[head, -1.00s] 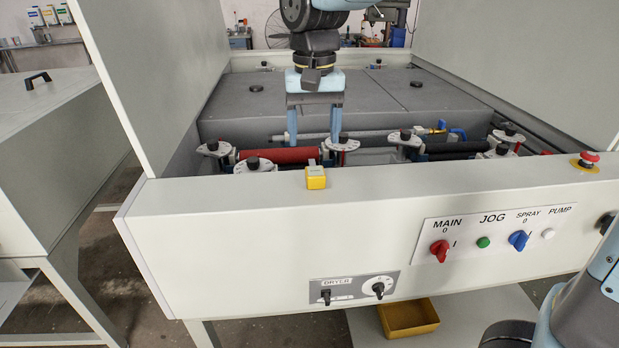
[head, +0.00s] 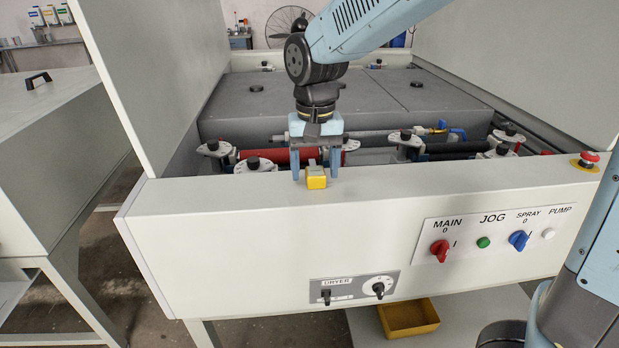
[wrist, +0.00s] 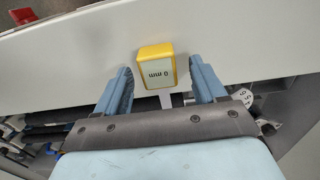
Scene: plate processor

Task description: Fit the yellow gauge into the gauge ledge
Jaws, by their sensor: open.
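The yellow gauge (head: 316,181) is a small yellow block with a pale top, resting on the white front rim of the machine. In the wrist view the gauge (wrist: 156,66) shows a white face marked "0 mm" and a pale tongue pointing toward my gripper. My gripper (head: 315,176) is open, its blue fingers pointing down on either side of the gauge's tongue. In the wrist view the fingertips of my gripper (wrist: 160,70) flank the gauge with gaps on both sides. I cannot make out the gauge ledge for certain.
Behind the rim lie a red roller (head: 272,157) and pale brackets with black knobs, such as the bracket (head: 255,164). A red emergency button (head: 588,158) stands at the right of the white front rim (head: 430,185). Tall side panels bound the opening; the rim beside the gauge is clear.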

